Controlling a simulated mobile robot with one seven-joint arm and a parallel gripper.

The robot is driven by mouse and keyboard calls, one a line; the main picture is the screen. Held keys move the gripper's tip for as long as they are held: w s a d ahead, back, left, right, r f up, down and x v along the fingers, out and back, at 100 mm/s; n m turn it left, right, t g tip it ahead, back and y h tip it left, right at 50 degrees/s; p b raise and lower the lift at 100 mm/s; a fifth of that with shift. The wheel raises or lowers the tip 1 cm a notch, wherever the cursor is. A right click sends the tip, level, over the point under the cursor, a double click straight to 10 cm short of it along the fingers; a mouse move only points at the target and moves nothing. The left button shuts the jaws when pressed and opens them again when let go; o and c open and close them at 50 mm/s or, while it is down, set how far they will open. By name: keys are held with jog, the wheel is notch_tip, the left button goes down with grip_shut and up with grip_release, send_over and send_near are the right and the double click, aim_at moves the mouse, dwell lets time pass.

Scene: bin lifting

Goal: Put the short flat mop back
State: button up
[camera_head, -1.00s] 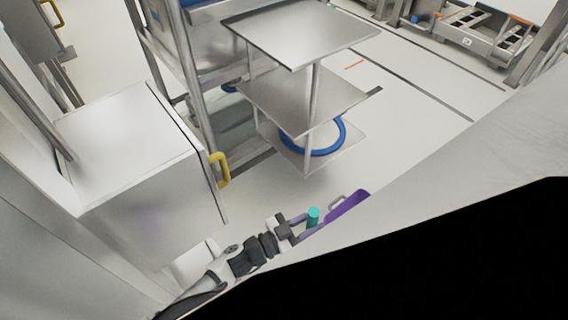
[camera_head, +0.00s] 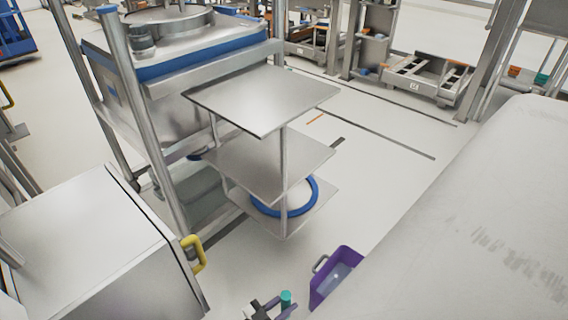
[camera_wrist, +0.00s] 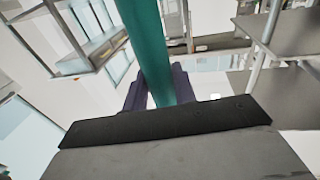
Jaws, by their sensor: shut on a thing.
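The short flat mop shows only as a teal handle (camera_head: 286,298) at the bottom of the head view. In the wrist view its thick teal shaft (camera_wrist: 155,45) runs from the top edge down between the fingers. My gripper (camera_head: 277,304) is shut on this handle; its dark purple fingers (camera_wrist: 160,90) lie on both sides of the shaft. The mop's flat head is not visible in either view.
A purple bin (camera_head: 335,277) with a grey handle stands right of the gripper. A three-shelf metal cart (camera_head: 262,98) stands beyond, with a blue ring (camera_head: 311,198) on its bottom shelf. A steel cabinet (camera_head: 95,250) with a yellow handle (camera_head: 194,254) is left. Floor between is clear.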

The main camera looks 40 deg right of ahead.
jog(key=shift+f+b, duration=0.45)
jog(key=shift+f, duration=2.65)
jog(key=shift+f, duration=0.2)
jog(key=o, duration=1.1)
jog(key=shift+c, duration=0.2)
jog(key=shift+r, duration=0.3)
jog(key=w+a+b, duration=0.1)
jog(key=a, duration=1.1)
jog(key=shift+w+f+b, duration=0.2)
jog(key=shift+f+b, duration=0.2)
jog(key=shift+f, duration=0.05)
